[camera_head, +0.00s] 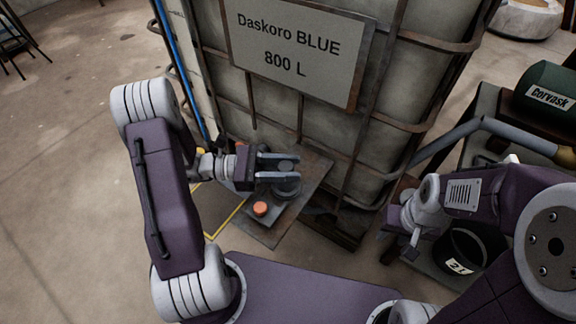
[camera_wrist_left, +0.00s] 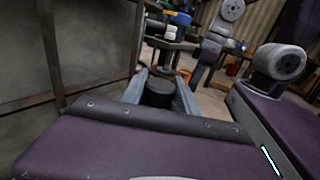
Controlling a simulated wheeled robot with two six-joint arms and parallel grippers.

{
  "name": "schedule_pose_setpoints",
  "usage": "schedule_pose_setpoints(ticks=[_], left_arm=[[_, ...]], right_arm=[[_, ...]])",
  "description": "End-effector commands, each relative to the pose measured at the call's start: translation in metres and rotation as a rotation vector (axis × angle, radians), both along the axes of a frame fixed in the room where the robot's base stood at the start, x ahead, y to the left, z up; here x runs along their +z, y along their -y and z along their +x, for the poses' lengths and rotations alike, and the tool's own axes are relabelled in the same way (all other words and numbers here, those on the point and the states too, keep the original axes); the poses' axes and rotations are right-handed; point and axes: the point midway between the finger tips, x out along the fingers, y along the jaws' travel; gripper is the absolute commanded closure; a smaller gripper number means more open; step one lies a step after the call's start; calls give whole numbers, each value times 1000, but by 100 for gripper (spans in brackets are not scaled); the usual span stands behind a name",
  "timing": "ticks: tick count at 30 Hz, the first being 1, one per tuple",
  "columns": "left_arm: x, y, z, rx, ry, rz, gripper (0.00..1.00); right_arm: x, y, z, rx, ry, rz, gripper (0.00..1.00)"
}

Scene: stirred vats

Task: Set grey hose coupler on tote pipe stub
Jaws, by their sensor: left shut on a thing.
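My left gripper (camera_head: 282,166) is in front of the lower part of the caged tote (camera_head: 300,95), whose sign reads "Daskoro BLUE 800 L". Its fingers are shut on a dark grey round coupler (camera_head: 286,165). In the left wrist view the coupler (camera_wrist_left: 159,93) shows as a dark upright cylinder between the two fingers. A wider dark round part (camera_head: 288,190) shows just below the fingers; I cannot tell whether the coupler touches it. I cannot make out the tote's pipe stub. My right gripper (camera_head: 408,236) is at the right, its fingers mostly hidden.
An orange round knob (camera_head: 260,208) sits on a metal plate (camera_head: 318,172) at the tote's foot. A black bucket (camera_head: 466,250) labelled 21 stands at the right. A green Corvask drum (camera_head: 548,92) and a grey pipe (camera_head: 455,135) are behind it.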

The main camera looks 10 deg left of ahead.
Motion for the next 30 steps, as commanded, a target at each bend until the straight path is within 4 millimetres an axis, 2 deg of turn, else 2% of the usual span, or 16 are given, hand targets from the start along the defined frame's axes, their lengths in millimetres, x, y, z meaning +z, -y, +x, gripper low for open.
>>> schedule_pose_setpoints(ticks=[2, 3, 14, 30], left_arm=[[-2, 0, 0, 0, 0, 0, 100], [-1, 0, 0, 0, 0, 0, 55], [-1, -4, 0, 2, 0, 0, 55], [0, -56, -13, 2, 0, 0, 55]], right_arm=[[-2, 0, 0, 0, 0, 0, 62], [-1, 0, 0, 0, 0, 0, 62], [1, 0, 0, 0, 0, 0, 62], [14, 0, 0, 0, 0, 0, 62]])
